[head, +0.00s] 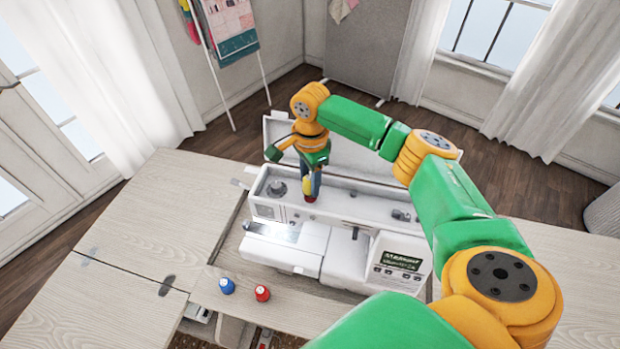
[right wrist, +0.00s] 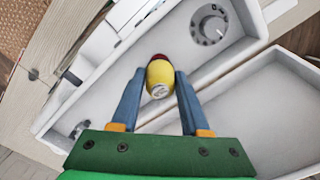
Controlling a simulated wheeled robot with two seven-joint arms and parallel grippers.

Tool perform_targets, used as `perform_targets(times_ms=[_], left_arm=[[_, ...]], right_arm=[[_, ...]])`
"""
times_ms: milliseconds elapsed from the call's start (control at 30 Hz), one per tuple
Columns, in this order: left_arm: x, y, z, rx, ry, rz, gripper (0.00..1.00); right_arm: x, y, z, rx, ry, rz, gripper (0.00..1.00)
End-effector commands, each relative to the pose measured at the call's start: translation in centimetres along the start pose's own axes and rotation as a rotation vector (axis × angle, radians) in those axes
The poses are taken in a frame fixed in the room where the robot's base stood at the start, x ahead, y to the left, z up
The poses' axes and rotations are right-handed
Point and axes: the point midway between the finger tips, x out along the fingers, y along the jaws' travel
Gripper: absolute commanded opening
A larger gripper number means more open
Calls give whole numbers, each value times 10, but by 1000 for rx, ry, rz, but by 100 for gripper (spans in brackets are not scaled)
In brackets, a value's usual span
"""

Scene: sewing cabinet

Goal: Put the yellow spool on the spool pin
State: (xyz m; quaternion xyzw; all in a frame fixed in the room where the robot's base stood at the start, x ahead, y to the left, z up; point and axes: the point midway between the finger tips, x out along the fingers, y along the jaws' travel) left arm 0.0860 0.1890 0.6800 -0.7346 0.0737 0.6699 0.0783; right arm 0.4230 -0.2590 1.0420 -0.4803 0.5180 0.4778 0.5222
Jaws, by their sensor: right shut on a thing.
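My right gripper (head: 309,190) is over the open top trough of the white sewing machine (head: 345,206). Its fingers are shut on the sides of the yellow spool (head: 307,186), which also shows between the blue-grey fingers in the right wrist view (right wrist: 160,76). A small dark red part (right wrist: 156,57) shows just beyond the spool's far end. I cannot tell whether the spool touches it. I cannot make out the spool pin; it may be hidden behind the spool and fingers. My left gripper is not in view.
A blue spool (head: 227,286) and a red spool (head: 262,293) stand on the table in front of the machine. The machine's raised lid (head: 352,157) is behind the trough. A round dial (head: 277,188) lies at its left end. The left tabletop is mostly clear.

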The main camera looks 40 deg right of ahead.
Motion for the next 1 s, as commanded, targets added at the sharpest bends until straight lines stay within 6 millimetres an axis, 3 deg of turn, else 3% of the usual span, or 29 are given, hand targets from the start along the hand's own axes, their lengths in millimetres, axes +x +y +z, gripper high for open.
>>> perform_targets(times_ms=[767, 800, 900, 1000], left_arm=[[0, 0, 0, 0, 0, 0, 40], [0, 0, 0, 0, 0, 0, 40], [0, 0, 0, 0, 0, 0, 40], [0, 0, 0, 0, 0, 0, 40]], right_arm=[[13, 1, 0, 1, 0, 1, 0], [13, 1, 0, 1, 0, 1, 51], [13, 1, 0, 1, 0, 1, 78], [13, 1, 0, 1, 0, 0, 80]])
